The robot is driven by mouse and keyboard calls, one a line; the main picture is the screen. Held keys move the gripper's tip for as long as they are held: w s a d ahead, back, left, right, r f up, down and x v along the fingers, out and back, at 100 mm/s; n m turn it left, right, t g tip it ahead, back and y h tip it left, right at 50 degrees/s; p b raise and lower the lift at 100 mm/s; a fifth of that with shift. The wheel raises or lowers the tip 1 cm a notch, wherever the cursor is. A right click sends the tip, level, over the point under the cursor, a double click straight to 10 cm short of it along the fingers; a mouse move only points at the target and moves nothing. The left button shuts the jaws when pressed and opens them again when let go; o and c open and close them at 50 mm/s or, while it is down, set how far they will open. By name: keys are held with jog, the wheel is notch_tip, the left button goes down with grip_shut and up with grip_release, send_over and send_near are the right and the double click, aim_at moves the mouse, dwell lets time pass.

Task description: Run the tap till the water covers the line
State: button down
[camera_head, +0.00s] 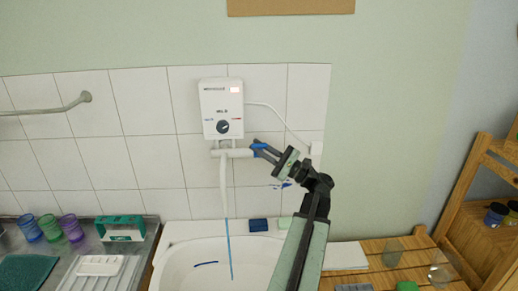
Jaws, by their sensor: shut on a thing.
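A white water heater (222,107) with a dark dial hangs on the tiled wall. Under it sits the white tap (231,153), with a long spout (223,185) pointing down. My gripper (260,149) is at the right end of the tap, shut on its blue handle; the fingers partly hide the handle. A thin blue stream of water (229,245) runs from the spout into the white sink (180,262). A short dark blue line (206,263) shows inside the sink. I cannot make out the water level.
Left are coloured cups (51,228), a green-and-white box (119,228) and a metal drainer. Right is a slatted wooden bench (385,246) with glasses. A wooden shelf (488,190) stands far right.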

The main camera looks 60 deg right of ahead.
jog(key=shift+a, duration=0.1)
jog(key=c, duration=1.5)
grip_release()
jog(key=shift+w, duration=0.2)
jog(key=shift+s, duration=0.15)
jog(key=b+v, duration=0.3)
jog(key=v, duration=0.4)
jog(key=shift+s+f, duration=0.15)
jog(key=shift+s, duration=0.2)
jog(key=shift+s, duration=0.1)
